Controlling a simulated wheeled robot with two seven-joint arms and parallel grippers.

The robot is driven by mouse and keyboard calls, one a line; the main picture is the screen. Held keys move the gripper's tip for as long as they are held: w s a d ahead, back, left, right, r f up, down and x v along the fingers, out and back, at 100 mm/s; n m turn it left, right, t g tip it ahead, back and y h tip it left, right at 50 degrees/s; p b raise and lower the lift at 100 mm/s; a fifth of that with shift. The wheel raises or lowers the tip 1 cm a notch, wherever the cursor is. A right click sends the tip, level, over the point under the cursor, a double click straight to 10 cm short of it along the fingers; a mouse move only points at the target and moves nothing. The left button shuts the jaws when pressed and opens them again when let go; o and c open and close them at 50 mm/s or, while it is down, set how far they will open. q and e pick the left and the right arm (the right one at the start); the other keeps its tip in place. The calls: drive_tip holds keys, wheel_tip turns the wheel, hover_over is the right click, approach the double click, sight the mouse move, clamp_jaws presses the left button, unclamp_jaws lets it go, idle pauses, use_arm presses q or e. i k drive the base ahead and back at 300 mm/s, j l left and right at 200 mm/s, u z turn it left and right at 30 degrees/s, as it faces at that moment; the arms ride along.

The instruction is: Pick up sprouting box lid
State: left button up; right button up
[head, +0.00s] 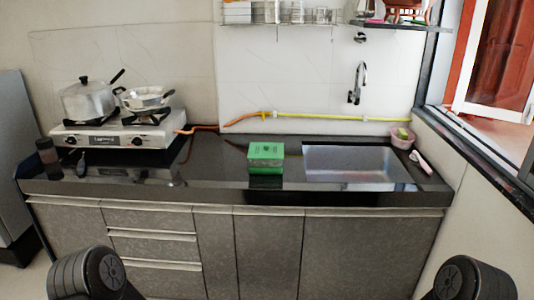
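The sprouting box (265,162) stands on the dark countertop, a little left of the sink. Its lid (265,148) is bright green with small dark print and sits on top of the box. Parts of both my arms show at the bottom left and bottom right corners, well short of the counter. Neither gripper is in the frame.
A steel sink (352,176) lies right of the box. A gas stove (112,132) with a lidded pot (88,101) and a pan stands at left. A pink basket (402,137) is by the window. Clear counter (215,165) lies left of the box.

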sight(263, 151)
drive_tip(key=i+j, duration=0.7)
drive_tip(key=j, duration=0.15)
drive_tip(key=i+l, duration=0.9)
drive_tip(key=i, duration=0.15)
drive_tip(key=i+l, duration=0.1)
drive_tip(key=l, duration=0.35)
drive_tip(key=i+l, duration=0.15)
drive_tip(key=l, duration=0.25)
drive_tip(key=i+l, duration=0.15)
drive_tip(key=l, duration=0.3)
drive_tip(key=i+l, duration=0.1)
drive_tip(key=l, duration=0.35)
drive_tip(key=k+z, duration=0.1)
drive_tip(key=i, duration=0.1)
drive_tip(key=u, duration=0.05)
